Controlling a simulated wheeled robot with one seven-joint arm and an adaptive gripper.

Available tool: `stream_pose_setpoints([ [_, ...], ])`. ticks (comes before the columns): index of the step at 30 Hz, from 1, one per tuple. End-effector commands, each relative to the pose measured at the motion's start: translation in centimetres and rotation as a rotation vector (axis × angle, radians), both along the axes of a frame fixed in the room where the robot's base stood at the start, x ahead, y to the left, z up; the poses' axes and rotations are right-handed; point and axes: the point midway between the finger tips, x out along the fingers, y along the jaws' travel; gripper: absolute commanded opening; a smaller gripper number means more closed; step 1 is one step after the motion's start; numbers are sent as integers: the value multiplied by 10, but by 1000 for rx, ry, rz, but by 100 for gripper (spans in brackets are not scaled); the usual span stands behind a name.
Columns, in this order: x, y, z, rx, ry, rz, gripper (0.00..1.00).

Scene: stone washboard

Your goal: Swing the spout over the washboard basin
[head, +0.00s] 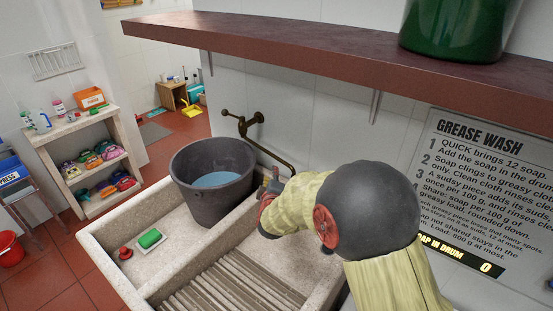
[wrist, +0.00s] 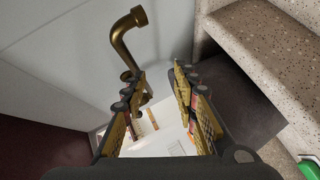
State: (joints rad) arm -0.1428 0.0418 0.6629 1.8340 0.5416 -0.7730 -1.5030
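The brass spout (head: 268,152) runs from the wall tap (head: 243,122) down and right, behind the bucket's rim, to a bend beside my gripper (head: 268,190). In the wrist view, the curved spout (wrist: 122,48) rises beyond the left finger, its round mouth at the top. Its lower part passes close behind that finger and is partly hidden; I cannot tell whether they touch. My gripper (wrist: 162,105) is open, with a wide gap between the fingers. The washboard basin (head: 242,284), with a ribbed stone slope, lies below my arm, which hides part of it.
A dark bucket of water (head: 181,165) stands at the back of the left basin. Green soap (head: 150,238) and a red plug (head: 125,253) lie in front. A brown shelf (head: 300,38) overhangs with a green drum (head: 455,30). A sign (head: 480,175) is on the wall.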

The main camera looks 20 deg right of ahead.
Motion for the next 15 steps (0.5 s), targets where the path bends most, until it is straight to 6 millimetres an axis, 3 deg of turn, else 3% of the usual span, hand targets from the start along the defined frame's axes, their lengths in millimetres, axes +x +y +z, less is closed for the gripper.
stream_pose_setpoints([
  [3,2,-12,24,-158,-55,-14,29],
  [5,2,-14,30,-211,-62,-11,29],
  [10,9,-16,30,-254,-54,-4,29],
  [15,31,-23,25,-253,-53,-4,29],
])
